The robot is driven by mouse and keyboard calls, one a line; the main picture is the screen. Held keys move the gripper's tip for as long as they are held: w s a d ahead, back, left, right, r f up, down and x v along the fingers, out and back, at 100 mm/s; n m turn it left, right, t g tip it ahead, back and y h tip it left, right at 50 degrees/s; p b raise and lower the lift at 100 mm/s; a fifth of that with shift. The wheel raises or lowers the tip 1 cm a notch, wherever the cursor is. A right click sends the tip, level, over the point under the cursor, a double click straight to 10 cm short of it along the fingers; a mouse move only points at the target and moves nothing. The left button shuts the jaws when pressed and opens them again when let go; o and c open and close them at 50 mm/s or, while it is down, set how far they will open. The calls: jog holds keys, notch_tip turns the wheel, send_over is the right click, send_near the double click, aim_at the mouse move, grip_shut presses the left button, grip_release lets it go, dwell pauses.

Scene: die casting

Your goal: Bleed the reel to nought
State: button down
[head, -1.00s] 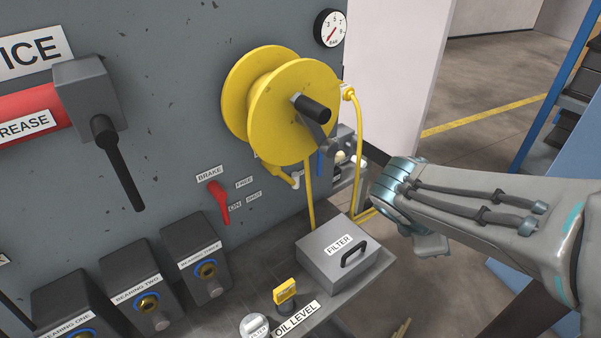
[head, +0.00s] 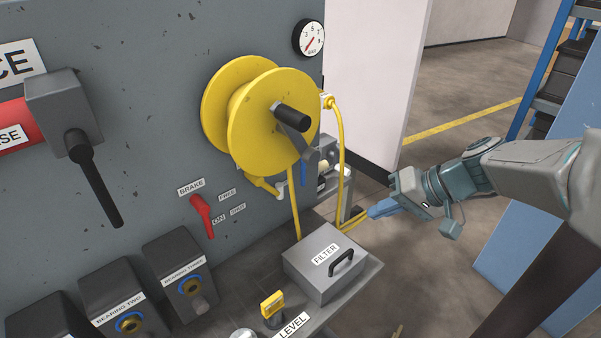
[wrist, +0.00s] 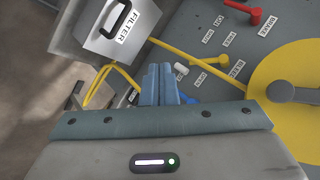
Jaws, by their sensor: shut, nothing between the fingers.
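The yellow hose reel (head: 270,120) with its black-handled crank is on the grey panel; part of it shows in the wrist view (wrist: 280,125). A round gauge (head: 309,38) is above it, its red needle toward the lower left; the value is too small to read. In the wrist view, a BLEED label (wrist: 238,69) and a small white knob (wrist: 181,68) are by the hose fitting. A blue lever (head: 303,173) hangs below the reel, mostly hidden in the wrist view. My gripper (head: 373,211) is shut and empty, right of the reel; its blue fingers (wrist: 160,72) point toward the hose fittings.
The grey FILTER box (head: 325,270) with a black handle stands on the ledge below the reel. The yellow hose (head: 342,150) hangs in loops beside my fingers. A red BRAKE lever (head: 203,215) is on the panel at left.

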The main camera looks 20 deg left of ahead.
jog(key=w+a+n+y, duration=0.2)
jog(key=w+a+y, duration=0.3)
jog(key=w+a, duration=0.5)
jog(key=p, duration=0.3)
send_near(263, 183)
jog(key=w+a+f, duration=0.3)
jog(key=w+a, duration=0.1)
jog(key=w, duration=0.2)
jog(key=shift+s+a+f+g+p, duration=0.3)
jog(key=shift+s+a+f+g, duration=0.1)
jog(key=shift+s+a+f, duration=0.65)
jog(key=shift+s+d+f+b, duration=0.1)
jog(key=shift+d+f+b, duration=0.05)
jog(key=shift+b, duration=0.2)
jog(key=shift+f+y+b, duration=0.1)
jog(key=shift+y+b, duration=0.2)
jog(key=shift+b, duration=0.25)
